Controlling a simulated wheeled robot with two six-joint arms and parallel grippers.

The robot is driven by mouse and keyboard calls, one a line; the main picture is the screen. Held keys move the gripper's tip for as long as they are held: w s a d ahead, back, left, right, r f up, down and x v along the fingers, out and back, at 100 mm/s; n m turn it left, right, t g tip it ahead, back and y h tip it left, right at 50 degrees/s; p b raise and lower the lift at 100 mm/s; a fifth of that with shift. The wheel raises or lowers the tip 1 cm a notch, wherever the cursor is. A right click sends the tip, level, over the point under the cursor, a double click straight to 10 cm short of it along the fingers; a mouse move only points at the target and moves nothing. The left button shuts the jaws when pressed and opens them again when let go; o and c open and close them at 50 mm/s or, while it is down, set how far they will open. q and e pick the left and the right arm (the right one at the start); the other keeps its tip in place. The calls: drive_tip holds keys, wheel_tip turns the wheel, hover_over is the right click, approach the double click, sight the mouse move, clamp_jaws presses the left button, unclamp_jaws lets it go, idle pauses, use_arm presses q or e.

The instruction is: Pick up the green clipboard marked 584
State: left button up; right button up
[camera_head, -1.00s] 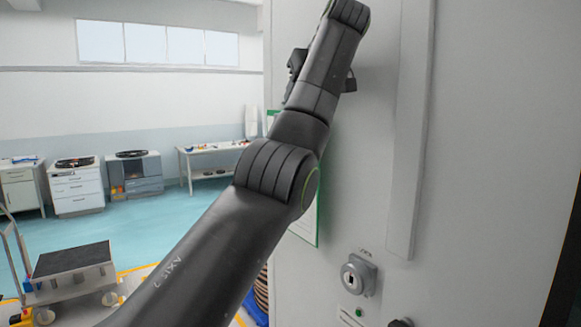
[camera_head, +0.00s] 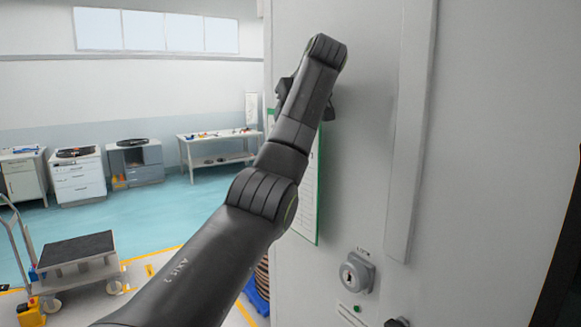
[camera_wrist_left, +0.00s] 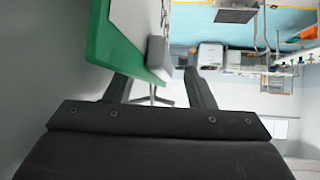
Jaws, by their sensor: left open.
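A green-edged clipboard (camera_head: 311,190) with a white sheet hangs upright on the side of the grey cabinet, partly hidden behind my left arm. Its number cannot be read. In the left wrist view its green board (camera_wrist_left: 112,45) and grey clip (camera_wrist_left: 156,52) are close ahead. My left gripper (camera_wrist_left: 160,73) is open, with its fingers at the board's edge. The left finger's tip passes behind the green edge and the right finger stands clear on the other side. I cannot tell whether either touches. My right gripper is not in view.
The cabinet (camera_head: 470,130) fills the right side, with a raised vertical strip and a key lock (camera_head: 357,272). A trolley (camera_head: 78,250) stands at lower left. White drawers (camera_head: 79,182) and a bench (camera_head: 215,137) stand along the far wall. The blue floor between is open.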

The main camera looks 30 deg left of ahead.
use_arm(q)
drive_tip(key=shift+d, duration=0.15)
drive_tip(key=c, duration=0.4)
clamp_jaws()
drive_tip(key=shift+a+r, duration=0.15)
drive_tip(key=shift+a, duration=0.05)
